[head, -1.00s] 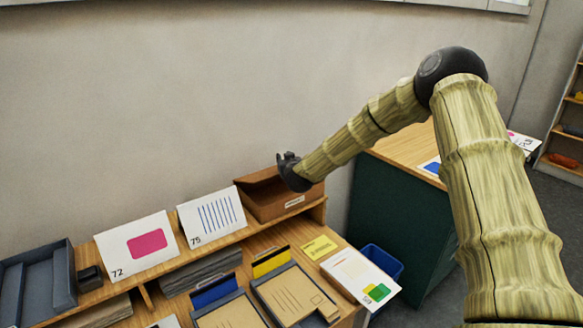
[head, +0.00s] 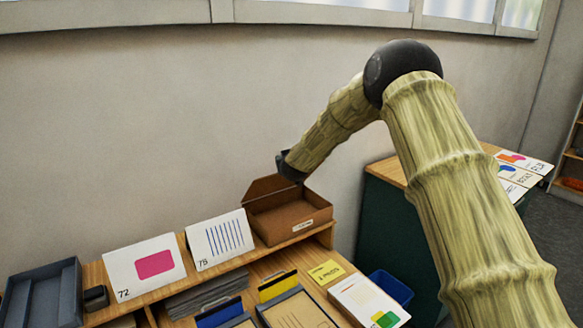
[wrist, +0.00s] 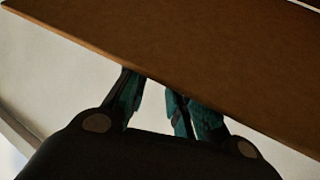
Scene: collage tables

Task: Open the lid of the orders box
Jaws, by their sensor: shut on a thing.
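The orders box (head: 292,226) is a brown box with a small white label on its front, at the right end of the raised wooden shelf. Its lid (head: 264,188) stands raised at the back, and the inside of the box shows. My gripper (head: 290,168) is at the lid's upper right edge, above the box. In the wrist view the lid (wrist: 190,50) is a broad brown panel crossing the top, and my gripper's teal fingers (wrist: 155,92) are shut on its edge. The fingertips are partly hidden behind the panel.
Cards numbered 72 (head: 145,266) and 75 (head: 217,240) stand left of the box on the shelf. A grey tray (head: 42,296) is at the far left. A green cabinet (head: 385,225) and a blue bin (head: 391,287) are to the right. The wall is close behind.

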